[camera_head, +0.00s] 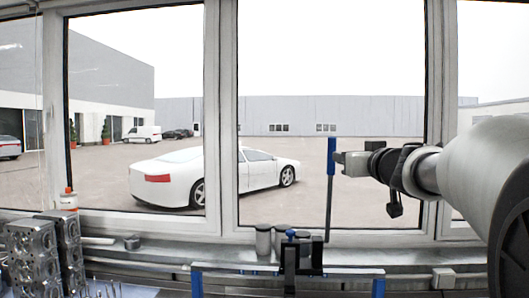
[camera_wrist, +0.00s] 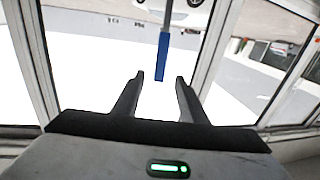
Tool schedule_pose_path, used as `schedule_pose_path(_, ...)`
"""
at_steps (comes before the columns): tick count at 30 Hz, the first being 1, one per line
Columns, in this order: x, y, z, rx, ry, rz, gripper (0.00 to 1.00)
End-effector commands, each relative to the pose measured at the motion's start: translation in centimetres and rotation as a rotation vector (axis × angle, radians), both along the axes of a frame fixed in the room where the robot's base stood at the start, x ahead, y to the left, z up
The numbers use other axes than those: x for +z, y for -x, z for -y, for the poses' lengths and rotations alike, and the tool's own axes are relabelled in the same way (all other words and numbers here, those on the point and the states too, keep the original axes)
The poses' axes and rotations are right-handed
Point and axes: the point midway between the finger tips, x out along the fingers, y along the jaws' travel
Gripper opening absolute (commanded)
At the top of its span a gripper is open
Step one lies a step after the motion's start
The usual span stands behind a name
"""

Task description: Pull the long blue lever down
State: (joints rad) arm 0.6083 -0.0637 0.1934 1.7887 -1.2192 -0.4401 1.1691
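The long lever stands upright in the head view, with a blue handle (camera_head: 331,157) at the top of a thin grey rod. The rod runs down to a black mechanism (camera_head: 298,262) on a blue frame (camera_head: 240,268). My gripper (camera_head: 340,158) is level with the handle, just to its right. In the wrist view my gripper (camera_wrist: 159,80) has its two dark fingers apart with a gap between them. The blue handle (camera_wrist: 162,57) shows there just beyond the fingertips, roughly in line with the gap. Nothing shows held between the fingers.
Metal engine blocks (camera_head: 33,258) stand at the lower left, with a white bottle (camera_head: 68,199) behind them. Grey cylinders (camera_head: 263,240) stand on the sill by the lever. Window frames (camera_head: 222,120) rise behind; the space left of the handle is clear.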

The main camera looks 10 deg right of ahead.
Motion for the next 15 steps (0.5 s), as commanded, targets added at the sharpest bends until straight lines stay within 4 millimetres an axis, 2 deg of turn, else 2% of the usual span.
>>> schedule_pose_path(5,-0.2,-2.8,0.0,0.001,-0.002,-0.001,0.39)
schedule_pose_path(15,-0.1,-10.3,0.1,0.001,-0.002,-0.001,0.39)
